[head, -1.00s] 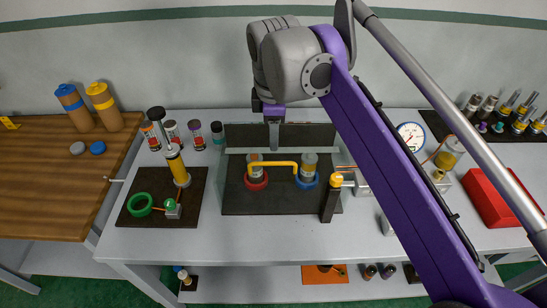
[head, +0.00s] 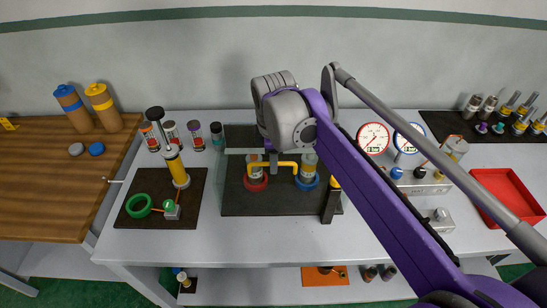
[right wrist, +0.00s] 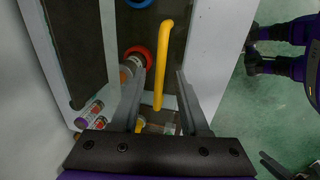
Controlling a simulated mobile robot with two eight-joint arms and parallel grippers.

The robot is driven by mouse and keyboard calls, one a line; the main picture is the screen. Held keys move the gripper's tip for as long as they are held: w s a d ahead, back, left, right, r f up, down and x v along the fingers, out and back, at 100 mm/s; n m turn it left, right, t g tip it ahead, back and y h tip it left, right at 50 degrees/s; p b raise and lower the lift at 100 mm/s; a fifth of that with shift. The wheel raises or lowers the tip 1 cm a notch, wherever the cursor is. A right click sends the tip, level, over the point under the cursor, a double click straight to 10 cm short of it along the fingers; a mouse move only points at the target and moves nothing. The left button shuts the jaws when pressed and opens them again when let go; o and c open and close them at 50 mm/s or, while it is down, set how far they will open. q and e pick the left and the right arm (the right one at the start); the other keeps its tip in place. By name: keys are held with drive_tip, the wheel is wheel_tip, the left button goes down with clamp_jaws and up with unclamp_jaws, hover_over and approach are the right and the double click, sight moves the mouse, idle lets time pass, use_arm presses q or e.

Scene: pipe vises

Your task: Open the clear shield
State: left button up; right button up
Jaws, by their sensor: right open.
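The clear shield (head: 236,151) is a see-through panel over a dark board at the middle of the bench. Its pale edge crosses behind my right arm. A yellow handle (head: 289,165) is at its front, and it also shows in the right wrist view (right wrist: 164,60). Behind or under it stand two upright cylinders, one with a red ring (head: 256,184) and one with a blue ring (head: 306,184). My right gripper (head: 273,166) is open at the handle's left part. In the right wrist view its fingers (right wrist: 160,98) stand either side of the handle, apart from it.
A green ring (head: 138,205) and a yellow-banded pump (head: 176,165) stand on a dark mat at left. Gauges (head: 373,138) and a red tray (head: 510,190) are at right. A dark post (head: 329,205) stands by the board's right edge. The bench front is clear.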

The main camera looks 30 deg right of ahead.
clamp_jaws()
idle(1.3)
